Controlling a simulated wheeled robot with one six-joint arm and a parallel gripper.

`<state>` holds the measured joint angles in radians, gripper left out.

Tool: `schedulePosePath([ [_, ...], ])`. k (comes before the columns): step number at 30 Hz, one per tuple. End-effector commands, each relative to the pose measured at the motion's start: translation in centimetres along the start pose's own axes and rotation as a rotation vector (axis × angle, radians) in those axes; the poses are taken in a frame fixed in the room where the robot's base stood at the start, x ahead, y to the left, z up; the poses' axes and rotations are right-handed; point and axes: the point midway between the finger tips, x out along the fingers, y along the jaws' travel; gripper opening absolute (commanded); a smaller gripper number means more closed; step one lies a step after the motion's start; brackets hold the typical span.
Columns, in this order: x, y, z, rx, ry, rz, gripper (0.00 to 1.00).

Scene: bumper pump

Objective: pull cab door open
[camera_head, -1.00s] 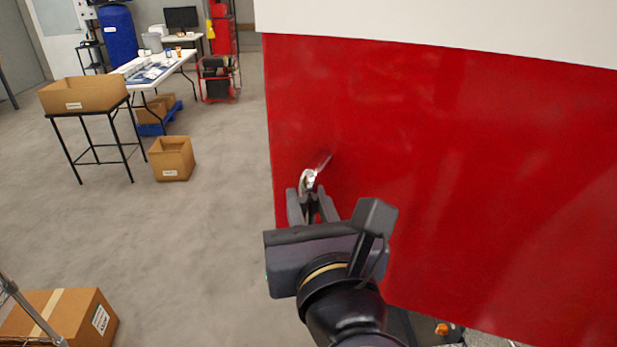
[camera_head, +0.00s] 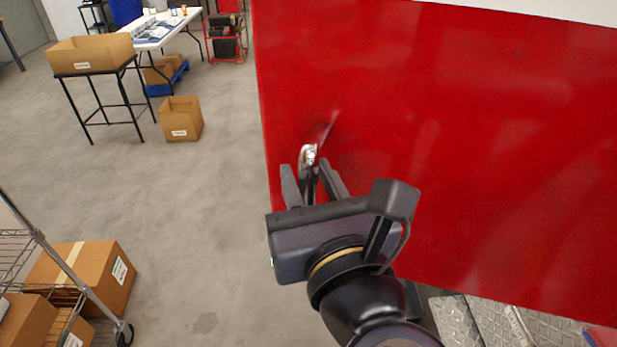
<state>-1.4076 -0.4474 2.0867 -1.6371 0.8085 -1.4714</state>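The cab door (camera_head: 440,150) is a large red panel with a white upper part, filling the right side of the head view. Its silver handle (camera_head: 308,155) stands out near the left edge of the panel. My gripper (camera_head: 306,168) is at the handle, with its two dark fingers spread apart. The handle shows between the fingers, with visible gaps on both sides. The lower end of the handle is partly hidden by the gripper. How far the door stands ajar I cannot tell.
Metal tread plates (camera_head: 485,318) show below the panel at lower right. A wire rack (camera_head: 75,275) with cardboard boxes stands at lower left. A box on a black stand (camera_head: 95,75), a loose carton (camera_head: 181,118) and a white table are farther back. The grey floor between is clear.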

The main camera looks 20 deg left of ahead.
Motion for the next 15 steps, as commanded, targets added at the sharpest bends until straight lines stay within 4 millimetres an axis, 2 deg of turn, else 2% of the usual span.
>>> schedulePosePath([
  [4,0.0,0.01,-0.01,0.0,0.0,0.0,0.39],
  [15,-0.11,0.04,-0.03,0.0,0.0,0.001,0.39],
])
